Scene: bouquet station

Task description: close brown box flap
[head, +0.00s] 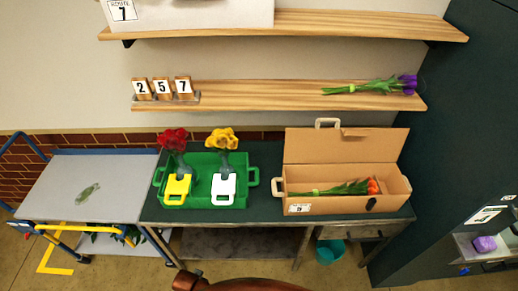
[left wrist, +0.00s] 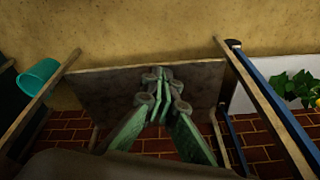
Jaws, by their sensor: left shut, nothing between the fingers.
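In the head view the brown cardboard box (head: 335,205) sits on the right part of the dark green table top. Its wide flap (head: 340,146) stands open and raised along the back edge, with a pale handle (head: 327,123) at its top. A bunch of orange-red flowers with green stems (head: 345,188) lies inside the box. My left gripper (left wrist: 165,76) shows in the left wrist view, fingers together and empty, with the table's lower shelf (left wrist: 105,95) behind it. Neither gripper shows in the head view; my right gripper is not in view.
A green crate (head: 215,161) with red and yellow flowers stands left of the box. A grey cart (head: 90,180) is at the left, a dark cabinet (head: 455,130) at the right. Wall shelves (head: 250,93) hang above. A teal bin (head: 330,251) is under the table.

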